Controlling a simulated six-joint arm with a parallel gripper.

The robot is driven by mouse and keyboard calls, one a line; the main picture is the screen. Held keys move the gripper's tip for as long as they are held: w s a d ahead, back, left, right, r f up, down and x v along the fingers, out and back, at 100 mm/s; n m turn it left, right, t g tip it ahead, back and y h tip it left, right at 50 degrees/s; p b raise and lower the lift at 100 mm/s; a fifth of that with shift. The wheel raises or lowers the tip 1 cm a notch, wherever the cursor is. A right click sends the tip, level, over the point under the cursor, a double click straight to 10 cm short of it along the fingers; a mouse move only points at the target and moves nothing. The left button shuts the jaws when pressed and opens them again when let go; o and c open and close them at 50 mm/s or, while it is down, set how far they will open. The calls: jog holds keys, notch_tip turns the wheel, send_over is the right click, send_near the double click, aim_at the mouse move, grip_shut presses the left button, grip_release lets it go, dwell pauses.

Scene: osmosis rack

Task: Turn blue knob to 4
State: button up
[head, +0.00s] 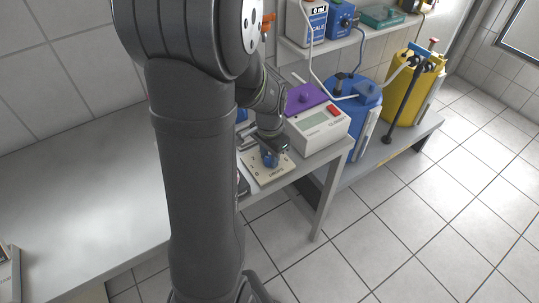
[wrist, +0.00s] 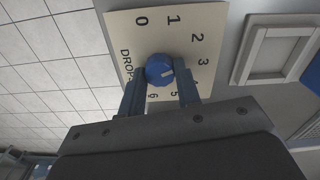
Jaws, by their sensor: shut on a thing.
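The blue knob (wrist: 158,66) sits on a cream dial plate (wrist: 118,22) printed with numbers from 0 to 6 and the word DROPS, partly covered. My gripper (wrist: 160,71) is shut on the knob, one finger on each side. The 4 is partly hidden by the right finger. In the head view the knob (head: 270,159) shows under my gripper (head: 272,149), on the plate (head: 262,177) on the bench.
A white instrument (head: 322,132) with a red button and purple top stands right behind the plate. A blue barrel (head: 362,103) and a yellow barrel (head: 405,103) are further right. The bench (head: 90,200) at left is mostly clear.

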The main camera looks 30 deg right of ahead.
aim_at(269, 159)
jog(key=m, duration=0.5)
jog(key=shift+m, duration=0.3)
jog(key=m, duration=0.5)
jog(key=shift+m, duration=0.3)
jog(key=o, duration=1)
jog(key=shift+c, duration=0.2)
jog(key=shift+r, duration=0.15)
notch_tip(269, 159, up, 17)
jog(key=shift+r, duration=0.1)
